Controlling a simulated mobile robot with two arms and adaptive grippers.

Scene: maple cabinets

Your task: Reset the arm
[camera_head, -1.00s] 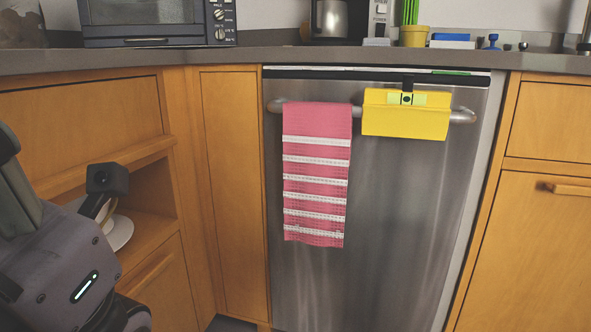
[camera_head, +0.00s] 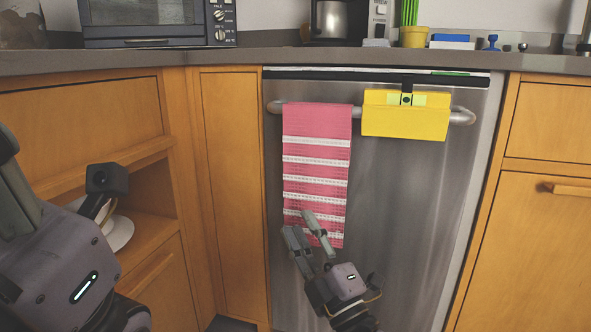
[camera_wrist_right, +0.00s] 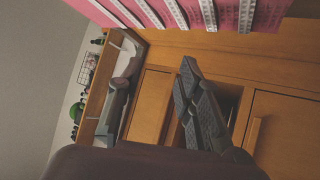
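My right gripper (camera_head: 299,222) shows in the head view in front of the dishwasher, over the lower end of the pink striped towel (camera_head: 315,160). Its two fingers are apart with a gap between them, and nothing is held. The right wrist view shows the dark fingers (camera_wrist_right: 194,95) with no object in them and the towel (camera_wrist_right: 215,10) at the top. I cannot tell whether the fingers touch the towel. My left arm (camera_head: 75,260) is at the left edge of the head view; its fingers are out of view.
The steel dishwasher (camera_head: 400,220) has a bar handle (camera_head: 462,116) with the towel and a yellow holder (camera_head: 405,122) on it. A wooden cabinet with an open shelf (camera_head: 150,200) is at left, another cabinet (camera_head: 545,250) at right. The counter edge (camera_head: 350,56) runs above.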

